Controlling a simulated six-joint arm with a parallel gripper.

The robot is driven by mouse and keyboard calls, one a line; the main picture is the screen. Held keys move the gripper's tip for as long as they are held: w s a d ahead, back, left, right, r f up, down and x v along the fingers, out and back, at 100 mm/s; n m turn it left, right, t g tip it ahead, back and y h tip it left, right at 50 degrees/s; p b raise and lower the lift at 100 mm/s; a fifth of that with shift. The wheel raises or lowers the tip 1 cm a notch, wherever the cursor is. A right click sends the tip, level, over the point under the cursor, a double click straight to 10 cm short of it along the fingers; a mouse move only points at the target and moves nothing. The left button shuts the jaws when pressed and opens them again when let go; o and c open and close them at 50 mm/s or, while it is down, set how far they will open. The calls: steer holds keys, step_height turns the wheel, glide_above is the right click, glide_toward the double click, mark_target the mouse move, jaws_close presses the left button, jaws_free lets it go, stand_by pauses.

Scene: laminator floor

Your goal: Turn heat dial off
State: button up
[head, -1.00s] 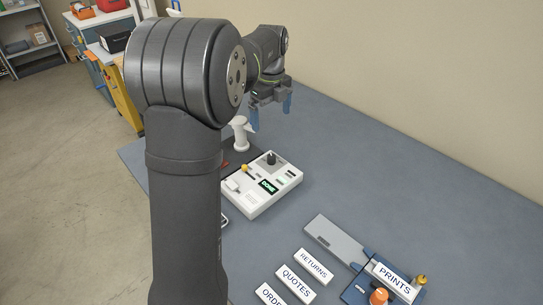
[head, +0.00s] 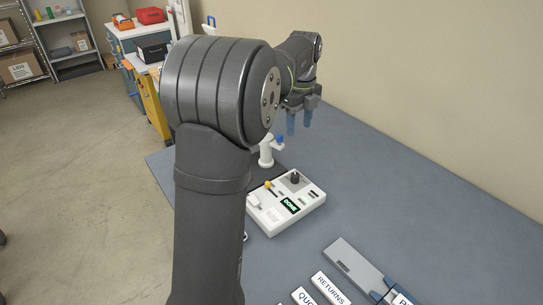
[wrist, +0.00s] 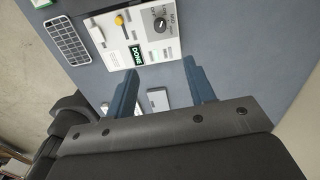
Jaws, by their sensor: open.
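The heat dial (head: 294,178) is a dark knob on a grey patch at the far right of a white control panel (head: 272,221). In the wrist view the dial (wrist: 160,24) sits near the top, with printed markings around it. The panel also bears a yellow-knobbed lever (head: 268,185) and a green display (head: 290,206) reading DONE. My gripper (head: 299,124) is open and empty, with two blue fingers pointing down. It is above the table, beyond the panel and apart from the dial. In the wrist view both fingers show below the panel.
A white stand with a blue part (head: 267,152) rises behind the panel. White label blocks, one reading RETURNS (head: 331,289), and a grey flat tray (head: 357,263) lie at the front right. The blue-grey table (head: 400,205) is clear to the right, up to the wall.

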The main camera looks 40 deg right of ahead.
steer(key=n, duration=1.6)
glide_toward(295, 175)
step_height(295, 175, down, 10)
steer(key=shift+d+r, duration=0.1)
steer(key=shift+r, duration=0.1)
steer(key=c, duration=1)
